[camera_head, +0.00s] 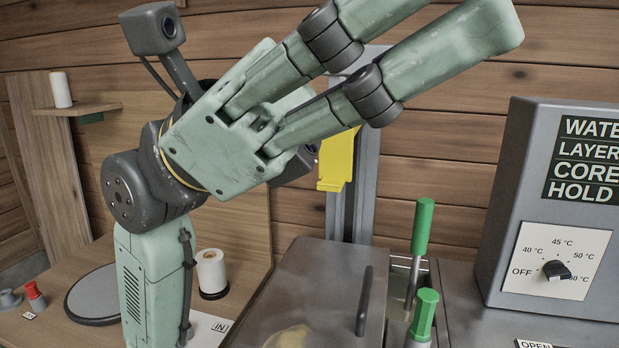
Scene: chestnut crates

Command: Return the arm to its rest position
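My arm stands large in the left and middle of the head view, with a pale green forearm upright at the lower left and a dark wrist joint bent above it. My gripper (455,20) points to the upper right. Its two thick green fingers are spread apart with wooden wall showing between them, and nothing is held. The tip of the upper finger is cut off by the top edge. The gripper is raised above the counter and hides part of the wall and a grey upright post (367,190).
A grey metal lid (300,270) with a dark bar handle lies below the gripper. Two green-handled tools (422,228) stand beside it. A grey control box (510,200) with a dial is at right. A white roll (211,270) and round dark-rimmed disc (95,295) flank my forearm.

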